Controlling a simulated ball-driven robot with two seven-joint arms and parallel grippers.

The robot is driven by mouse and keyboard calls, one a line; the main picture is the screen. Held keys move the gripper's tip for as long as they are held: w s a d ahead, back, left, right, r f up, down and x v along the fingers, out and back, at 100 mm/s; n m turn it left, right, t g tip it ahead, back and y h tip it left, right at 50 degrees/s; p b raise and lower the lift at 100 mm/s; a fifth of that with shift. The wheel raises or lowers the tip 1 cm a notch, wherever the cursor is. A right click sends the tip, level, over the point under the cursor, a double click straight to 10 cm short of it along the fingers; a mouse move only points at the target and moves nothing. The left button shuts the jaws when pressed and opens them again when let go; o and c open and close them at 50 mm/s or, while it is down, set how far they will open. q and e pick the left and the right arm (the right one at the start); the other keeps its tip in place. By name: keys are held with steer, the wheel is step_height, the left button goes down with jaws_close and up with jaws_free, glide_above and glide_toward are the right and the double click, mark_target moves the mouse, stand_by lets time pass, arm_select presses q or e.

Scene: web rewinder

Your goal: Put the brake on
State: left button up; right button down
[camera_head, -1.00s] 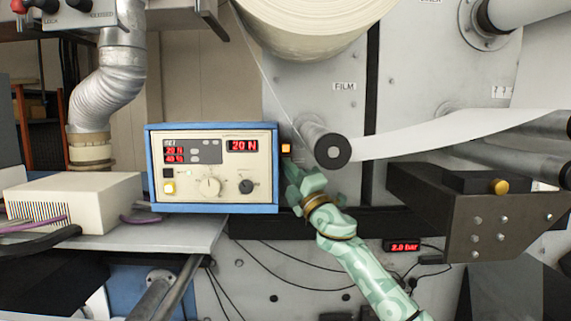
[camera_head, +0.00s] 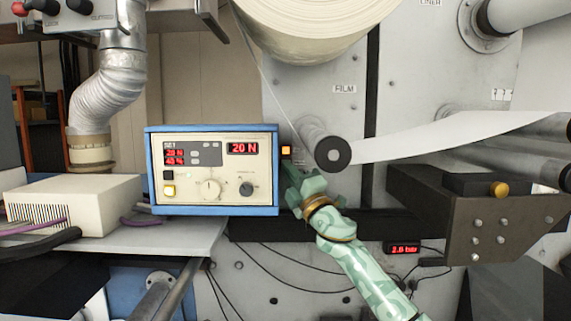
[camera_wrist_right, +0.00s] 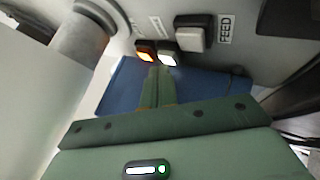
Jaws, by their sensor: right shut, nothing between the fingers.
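An orange-lit button (camera_head: 286,150) sits on the grey machine panel, just right of the blue-framed control box. It also shows in the right wrist view (camera_wrist_right: 146,50), beside a white-lit button (camera_wrist_right: 168,54). Their small labels are unreadable, so I cannot tell which is the brake. My right gripper (camera_head: 290,170) is just below the orange button in the head view. In the right wrist view its fingers (camera_wrist_right: 158,76) are shut and empty, with tips at the lower edge of the white-lit button. I cannot tell whether they touch it. My left gripper is not in view.
A grey button (camera_wrist_right: 191,37) labelled FEED is close to the white one. The control box (camera_head: 213,210) stands left of my gripper. A roller (camera_head: 327,143) juts out just above right, with web running from it. A dark bracket (camera_head: 470,215) stands to the right.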

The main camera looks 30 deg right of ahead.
steer(key=shift+s, duration=0.1)
steer(key=s+a+p, duration=0.1)
steer(key=s+p, duration=0.1)
steer(key=s, duration=0.1)
steer(key=s+a+p, duration=0.1)
steer(key=s+p, duration=0.1)
steer(key=shift+s+a, duration=0.15)
steer(key=shift+a, duration=0.2)
stand_by(0.3)
